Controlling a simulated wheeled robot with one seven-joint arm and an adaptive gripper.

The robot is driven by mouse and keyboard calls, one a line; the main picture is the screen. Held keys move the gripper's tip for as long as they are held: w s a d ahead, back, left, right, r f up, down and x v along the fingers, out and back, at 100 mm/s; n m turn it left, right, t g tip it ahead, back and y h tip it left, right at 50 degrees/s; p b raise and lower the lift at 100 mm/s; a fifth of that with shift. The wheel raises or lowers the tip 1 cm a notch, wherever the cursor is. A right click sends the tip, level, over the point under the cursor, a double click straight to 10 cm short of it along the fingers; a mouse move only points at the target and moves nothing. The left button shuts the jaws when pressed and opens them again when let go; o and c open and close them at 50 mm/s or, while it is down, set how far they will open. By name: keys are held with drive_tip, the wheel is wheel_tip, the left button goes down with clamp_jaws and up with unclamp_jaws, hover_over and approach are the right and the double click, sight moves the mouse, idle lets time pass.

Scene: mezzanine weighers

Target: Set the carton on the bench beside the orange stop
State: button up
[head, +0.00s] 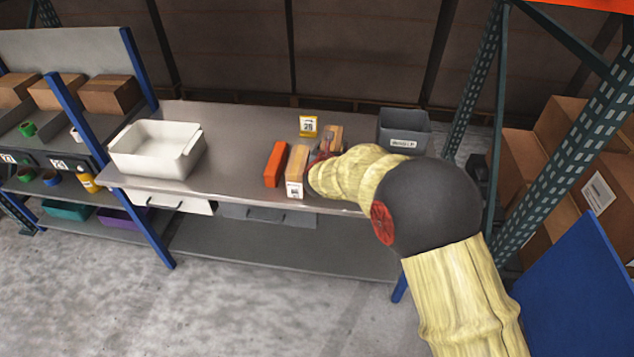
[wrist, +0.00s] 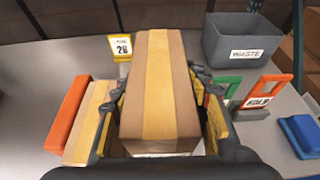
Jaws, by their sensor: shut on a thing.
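A brown carton with a yellow-tan tape stripe (wrist: 158,85) is between the fingers of my gripper (wrist: 160,98), which is shut on it. In the head view part of this carton (head: 335,132) shows behind my gripper (head: 321,158); the rest is hidden. I cannot tell whether its base touches the bench. The orange stop (head: 275,164), a long block, lies on the grey bench (head: 235,140), left of my gripper. It also shows in the wrist view (wrist: 67,114). A second taped carton (head: 297,160) stands right beside the stop, between it and the held carton.
A yellow sign marked 26 (head: 309,126) stands behind the cartons. A grey waste bin (head: 403,142) is at the right rear. Green (wrist: 228,86) and orange (wrist: 267,90) frames stand right of the held carton. A white tray (head: 150,165) is on the left; bench between tray and stop is clear.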

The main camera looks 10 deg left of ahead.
drive_tip(key=shift+w+a+f+b, duration=0.1)
drive_tip(key=shift+f+b, duration=1.45)
drive_tip(key=shift+f, duration=3.1)
drive_tip(key=shift+f, duration=0.2)
drive_tip(key=o, duration=1.6)
drive_tip(key=shift+r, duration=0.1)
